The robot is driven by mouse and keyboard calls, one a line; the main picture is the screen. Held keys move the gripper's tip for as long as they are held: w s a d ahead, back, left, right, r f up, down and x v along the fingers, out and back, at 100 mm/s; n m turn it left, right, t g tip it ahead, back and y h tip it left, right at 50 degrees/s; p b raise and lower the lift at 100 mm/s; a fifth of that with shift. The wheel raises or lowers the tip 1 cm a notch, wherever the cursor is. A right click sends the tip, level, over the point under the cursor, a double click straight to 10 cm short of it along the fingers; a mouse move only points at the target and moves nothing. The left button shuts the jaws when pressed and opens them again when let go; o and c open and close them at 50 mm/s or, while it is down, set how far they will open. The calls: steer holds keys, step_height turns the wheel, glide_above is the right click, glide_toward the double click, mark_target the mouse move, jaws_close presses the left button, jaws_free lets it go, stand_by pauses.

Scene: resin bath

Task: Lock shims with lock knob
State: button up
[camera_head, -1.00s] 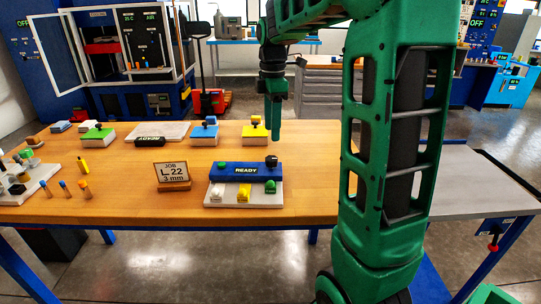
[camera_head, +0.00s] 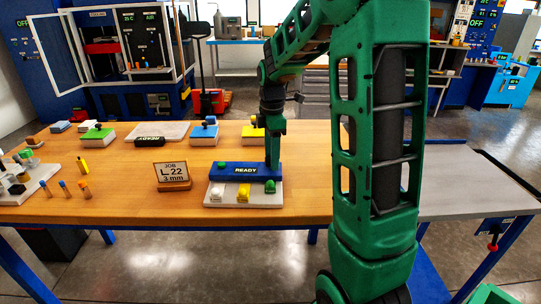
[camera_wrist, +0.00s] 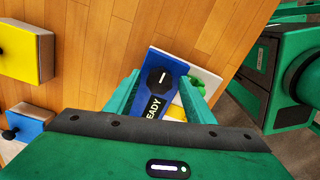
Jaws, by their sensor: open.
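The lock knob (camera_wrist: 159,81) is black with a white line on top. It sits at the end of a blue bar marked READY (camera_head: 225,169). The bar lies along the back of a pale base (camera_head: 226,201). White, yellow and green pieces, likely the shims, stand along the base's front; the yellow one (camera_head: 243,193) is in the middle and the green one (camera_head: 270,187) is below the knob's end. My gripper (camera_wrist: 158,92) is open, pointing down, with its fingers on either side of the knob. In the head view my gripper hides the knob.
A job sign reading L 22, 3 mm (camera_head: 172,176) stands left of the fixture. Blue-topped (camera_head: 203,134) and yellow-topped (camera_head: 253,133) blocks stand behind it. Small pegs (camera_head: 65,188) stand at the left. The table front is clear.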

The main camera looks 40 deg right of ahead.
steer(key=c, duration=1.1)
steer(key=shift+o, duration=0.2)
steer(key=shift+d, duration=0.15)
steer(key=shift+m, duration=0.3)
steer(key=m, duration=0.3)
steer(key=shift+a+m, duration=0.2)
steer(key=shift+m, duration=0.1)
steer(key=m, duration=0.9)
steer(key=shift+a, duration=0.1)
steer(key=m, duration=0.4)
steer(key=shift+m, duration=0.3)
